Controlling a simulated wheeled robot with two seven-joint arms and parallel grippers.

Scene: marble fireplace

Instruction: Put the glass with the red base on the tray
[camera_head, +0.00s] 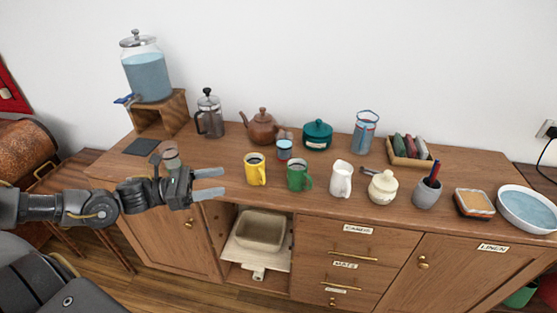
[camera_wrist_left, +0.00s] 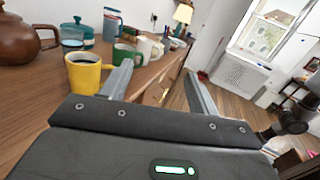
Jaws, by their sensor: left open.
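A small glass (camera_head: 284,148) with a reddish tint low down and blue contents stands behind the mugs on the wooden sideboard; it also shows behind the yellow mug in the left wrist view (camera_wrist_left: 72,38). A second, brownish glass (camera_head: 169,153) stands at the left, partly hidden by my left wrist. Which has the red base is hard to tell. A flat dark square (camera_head: 140,147), possibly the tray, lies left of the brownish glass. My left gripper (camera_head: 221,182) is open and empty at the sideboard's front edge, left of the yellow mug (camera_head: 255,171). My right gripper is out of view.
A green mug (camera_head: 299,176), white jug (camera_head: 341,180) and cream pot (camera_head: 382,187) line the front. A brown teapot (camera_head: 262,128), French press (camera_head: 209,115) and water dispenser (camera_head: 147,75) stand behind. A wooden box (camera_head: 410,160) holds cloths. The cabinet below has an open bay.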

